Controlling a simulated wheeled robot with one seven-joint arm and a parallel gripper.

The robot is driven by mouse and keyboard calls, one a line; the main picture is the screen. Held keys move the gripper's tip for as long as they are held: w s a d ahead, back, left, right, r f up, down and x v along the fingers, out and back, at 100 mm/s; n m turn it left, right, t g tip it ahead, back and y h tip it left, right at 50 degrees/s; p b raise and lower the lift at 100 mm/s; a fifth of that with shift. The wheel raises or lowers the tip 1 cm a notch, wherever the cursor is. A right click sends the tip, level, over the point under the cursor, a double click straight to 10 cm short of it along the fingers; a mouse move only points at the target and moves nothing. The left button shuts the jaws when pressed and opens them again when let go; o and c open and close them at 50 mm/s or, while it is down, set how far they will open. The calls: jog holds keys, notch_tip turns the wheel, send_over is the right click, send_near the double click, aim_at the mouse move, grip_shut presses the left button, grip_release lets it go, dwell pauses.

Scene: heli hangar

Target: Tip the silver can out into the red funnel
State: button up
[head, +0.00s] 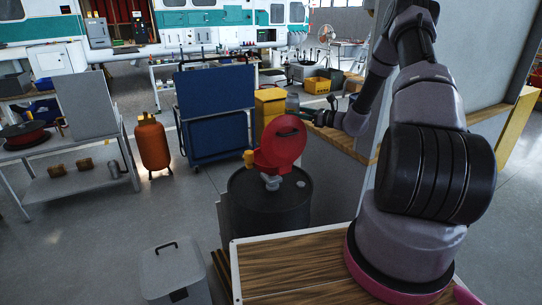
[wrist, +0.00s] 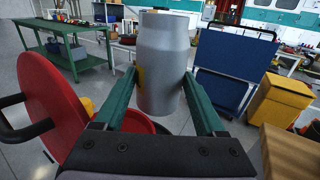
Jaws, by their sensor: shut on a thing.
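The silver can (wrist: 163,62) is between the two green fingers of my gripper (wrist: 160,78) in the wrist view. It looks roughly upright, with its narrower neck at the top. In the head view my gripper (head: 312,117) is small, behind and right of the funnel, with the can (head: 293,103) partly showing at its tip. The red funnel (head: 268,160) sits on top of a black drum (head: 268,205), its round lid with a black handle raised. In the wrist view the red lid (wrist: 60,108) is close at the left; the funnel's bowl is mostly hidden beneath my gripper.
A wooden-topped surface (head: 300,265) is in front of the drum. A blue panel cart (head: 215,115) and yellow bin (head: 270,103) stand behind. An orange gas cylinder (head: 151,143) and grey shelf table (head: 85,160) are at left. Open floor lies between them.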

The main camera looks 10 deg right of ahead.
aim_at(291, 102)
jog(key=shift+s+r, duration=0.1)
jog(key=shift+r, duration=0.1)
jog(key=shift+s+a+r+n+h, duration=0.1)
jog(key=shift+r+n+h, duration=0.05)
jog(key=shift+r+n, duration=0.3)
jog(key=shift+a+r+n+h, duration=0.1)
jog(key=shift+r+n+h, duration=0.05)
jog(key=shift+r+n, duration=0.3)
jog(key=a+n+h, duration=0.1)
jog(key=r+n+g+h, duration=0.1)
jog(key=n, duration=0.1)
jog(key=shift+s+a, duration=0.4)
jog(key=shift+s+a+r+n+h, duration=0.1)
jog(key=shift+a+r+n+h, duration=0.25)
jog(key=shift+n, duration=0.25)
jog(key=shift+d+r+n+h, duration=0.1)
jog(key=shift+r+n+h, duration=0.4)
jog(key=shift+n, duration=0.2)
jog(key=shift+d+f+n+h, duration=0.1)
jog(key=shift+f+n+h, duration=0.15)
jog(key=shift+n, duration=0.15)
jog(key=shift+f+n+h+p, duration=0.2)
jog(key=shift+n+h, duration=0.25)
jog(key=shift+n, duration=0.15)
jog(key=shift+f+n+h+p, duration=0.2)
jog(key=shift+n+h, duration=0.25)
jog(key=shift+n, duration=0.15)
jog(key=shift+r+n+h, duration=0.3)
jog(key=shift+r+n, duration=0.1)
jog(key=shift+r, duration=0.05)
